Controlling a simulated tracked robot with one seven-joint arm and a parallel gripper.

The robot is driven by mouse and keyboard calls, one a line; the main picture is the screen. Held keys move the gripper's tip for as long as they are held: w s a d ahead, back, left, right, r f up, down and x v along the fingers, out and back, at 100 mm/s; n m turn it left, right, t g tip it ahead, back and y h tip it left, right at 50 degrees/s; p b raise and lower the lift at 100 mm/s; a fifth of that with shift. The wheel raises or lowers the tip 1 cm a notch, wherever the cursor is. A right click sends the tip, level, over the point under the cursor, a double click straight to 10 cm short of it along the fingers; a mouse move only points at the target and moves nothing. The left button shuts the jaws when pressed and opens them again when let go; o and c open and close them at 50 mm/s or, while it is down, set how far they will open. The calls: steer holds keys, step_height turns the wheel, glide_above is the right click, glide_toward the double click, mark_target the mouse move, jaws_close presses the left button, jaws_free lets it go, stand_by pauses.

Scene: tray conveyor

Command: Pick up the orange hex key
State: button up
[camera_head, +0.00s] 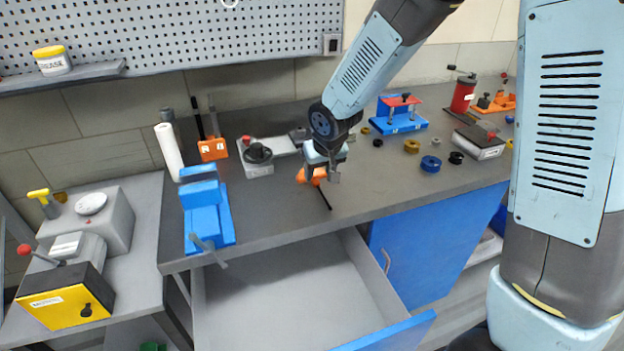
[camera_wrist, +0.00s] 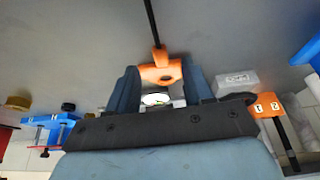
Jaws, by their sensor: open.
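The orange hex key (camera_head: 319,174) lies on the dark grey worktop near its front edge. It has an orange handle, and its thin black rod points toward the front edge. My gripper (camera_head: 325,172) is right over the handle and hides part of it. In the wrist view the handle of the hex key (camera_wrist: 160,72) shows between the two fingertips of my gripper (camera_wrist: 163,76). The fingers are open, one on each side of the handle. I cannot tell whether either finger touches it.
A blue vise (camera_head: 208,217) stands to the left. A grey block with a black knob (camera_head: 258,156) is behind left. To the right are a blue clamp fixture (camera_head: 400,124) and several small rings. An open, empty drawer (camera_head: 285,290) sticks out below the worktop edge.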

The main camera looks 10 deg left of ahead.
mark_target(316, 182)
steer(key=shift+x, duration=2.1)
steer(key=shift+s, duration=0.1)
jaws_close()
